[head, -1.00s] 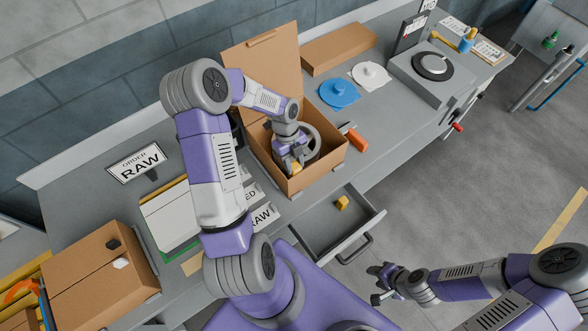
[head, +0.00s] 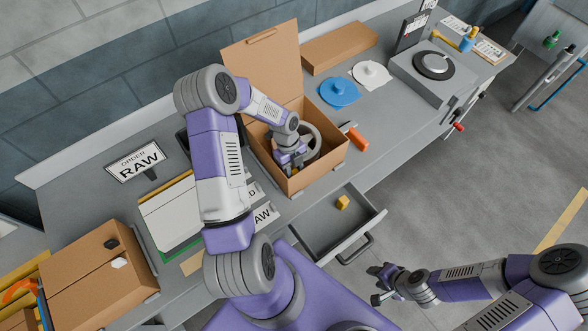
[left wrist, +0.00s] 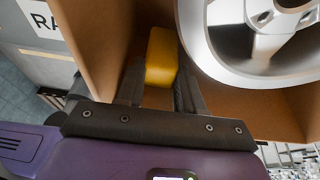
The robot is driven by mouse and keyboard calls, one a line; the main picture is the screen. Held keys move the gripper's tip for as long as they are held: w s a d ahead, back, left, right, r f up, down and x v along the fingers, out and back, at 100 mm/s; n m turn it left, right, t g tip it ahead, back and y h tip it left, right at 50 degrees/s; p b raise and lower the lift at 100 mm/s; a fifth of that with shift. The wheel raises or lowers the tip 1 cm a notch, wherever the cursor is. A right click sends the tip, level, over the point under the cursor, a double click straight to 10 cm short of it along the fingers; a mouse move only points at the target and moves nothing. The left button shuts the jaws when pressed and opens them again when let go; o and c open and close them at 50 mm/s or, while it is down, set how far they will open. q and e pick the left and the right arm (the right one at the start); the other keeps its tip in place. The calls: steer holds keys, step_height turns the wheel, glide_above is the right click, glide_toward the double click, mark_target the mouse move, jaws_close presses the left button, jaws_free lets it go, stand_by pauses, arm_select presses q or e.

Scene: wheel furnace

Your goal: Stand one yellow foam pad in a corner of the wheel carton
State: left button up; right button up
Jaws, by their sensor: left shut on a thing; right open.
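The open wheel carton (head: 322,177) stands on the bench with a grey wheel (head: 309,146) inside; the wheel (left wrist: 255,45) fills the upper right of the left wrist view. My left gripper (left wrist: 160,78) is shut on a yellow foam pad (left wrist: 161,52), down inside the carton between the wheel and the carton walls, near a corner. Whether the pad touches the carton floor cannot be told. In the head view my left gripper (head: 287,163) largely hides the pad. Another yellow pad (head: 342,202) lies in the open drawer. My right gripper (head: 380,283) is open and empty, right of the drawer.
The carton's raised lid (head: 262,65) stands at the back. An orange-handled tool (head: 357,139) lies close to the carton's right side. A blue part (head: 339,91) and a white part (head: 371,74) lie further right. The open drawer (head: 325,222) juts out in front.

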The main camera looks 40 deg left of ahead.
arm_select(q)
steer(key=shift+f, duration=0.2)
steer(key=o, duration=0.8)
steer(key=shift+r, duration=0.1)
steer(key=shift+r, duration=0.2)
steer(key=p+v, duration=0.1)
steer(key=v, duration=1.1)
steer(key=shift+r, duration=0.35)
